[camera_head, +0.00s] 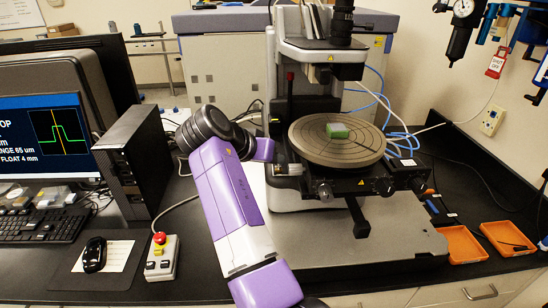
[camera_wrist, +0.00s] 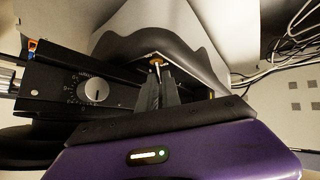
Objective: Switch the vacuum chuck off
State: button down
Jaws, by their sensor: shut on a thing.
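The round grey vacuum chuck (camera_head: 305,145) sits on the profiler stage, with a small green sample (camera_head: 338,130) on it. My gripper (camera_wrist: 158,74) is shut on a small brass-coloured part (camera_wrist: 156,61), seen at its fingertips in the wrist view. This part sticks out by the edge of a pale plate with a dark curved border. I cannot tell whether it is the vacuum switch or which way it is set. In the head view, my purple arm reaches to the left of the stage, and my fingertips cannot be made out there.
In the wrist view, a black panel with a silver dial (camera_wrist: 95,90) stands close left of my fingers, and loose cables (camera_wrist: 285,62) lie right. The profiler column (camera_head: 290,90) rises behind the chuck. A button box (camera_head: 162,258) and mouse (camera_head: 94,254) lie front left; orange trays (camera_head: 462,245) lie right.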

jog(key=c, duration=1.5)
grip_release()
jog(key=shift+c, duration=0.2)
jog(key=shift+a, duration=0.1)
jog(key=b+v, duration=0.2)
jog(key=v, duration=0.5)
jog(key=shift+s+r, duration=0.15)
jog(key=shift+r, duration=0.1)
jog(key=shift+a, duration=0.2)
